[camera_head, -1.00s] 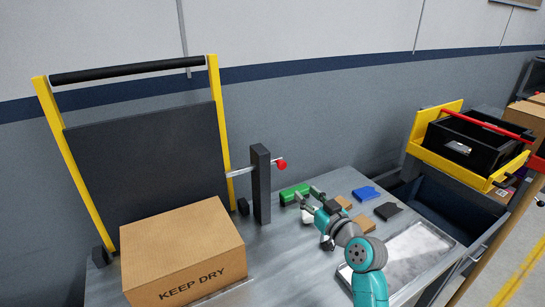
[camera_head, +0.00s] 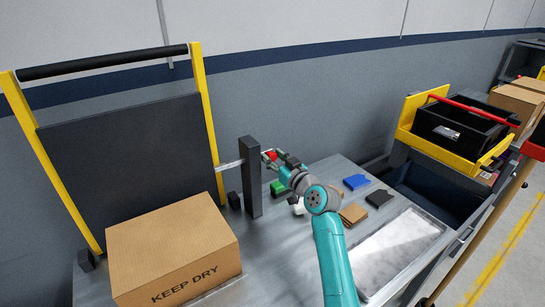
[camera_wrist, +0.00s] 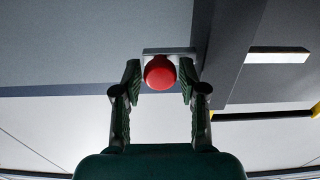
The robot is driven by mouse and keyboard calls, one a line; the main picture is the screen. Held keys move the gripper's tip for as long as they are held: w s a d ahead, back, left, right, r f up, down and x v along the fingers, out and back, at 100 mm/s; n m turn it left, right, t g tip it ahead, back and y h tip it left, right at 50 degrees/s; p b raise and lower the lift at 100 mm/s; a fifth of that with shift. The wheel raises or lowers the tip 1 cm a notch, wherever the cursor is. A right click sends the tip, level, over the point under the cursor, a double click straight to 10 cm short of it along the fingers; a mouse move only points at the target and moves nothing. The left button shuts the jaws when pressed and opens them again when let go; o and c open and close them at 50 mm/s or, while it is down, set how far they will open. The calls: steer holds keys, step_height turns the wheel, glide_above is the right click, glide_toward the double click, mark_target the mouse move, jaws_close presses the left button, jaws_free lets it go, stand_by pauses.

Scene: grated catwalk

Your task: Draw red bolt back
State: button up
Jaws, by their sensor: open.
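The red bolt knob (camera_head: 270,155) sits at the right end of a metal rod (camera_head: 231,164), which passes by a dark upright post (camera_head: 250,178) and reaches to the yellow-framed panel. In the wrist view the round red knob (camera_wrist: 160,72) lies between the fingertips of my open gripper (camera_wrist: 160,85). A finger stands on each side of it, with small gaps showing. In the head view my gripper (camera_head: 277,161) is at the knob, to the right of the post, and partly covers it.
A cardboard box (camera_head: 175,245) marked KEEP DRY stands at the front left. A green block (camera_head: 279,188), a blue piece (camera_head: 356,182), a dark piece (camera_head: 379,198) and a silver tray (camera_head: 398,255) lie on the metal bench. A black bin (camera_head: 458,128) stands at the right.

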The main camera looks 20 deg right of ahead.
steer(key=shift+w+a, duration=0.15)
steer(key=shift+w, duration=0.25)
jaws_close()
steer(key=w+d, duration=0.2)
steer(key=d, duration=0.5)
steer(key=shift+w, duration=0.15)
jaws_free()
steer(key=shift+d, duration=0.15)
steer(key=v, duration=1.2)
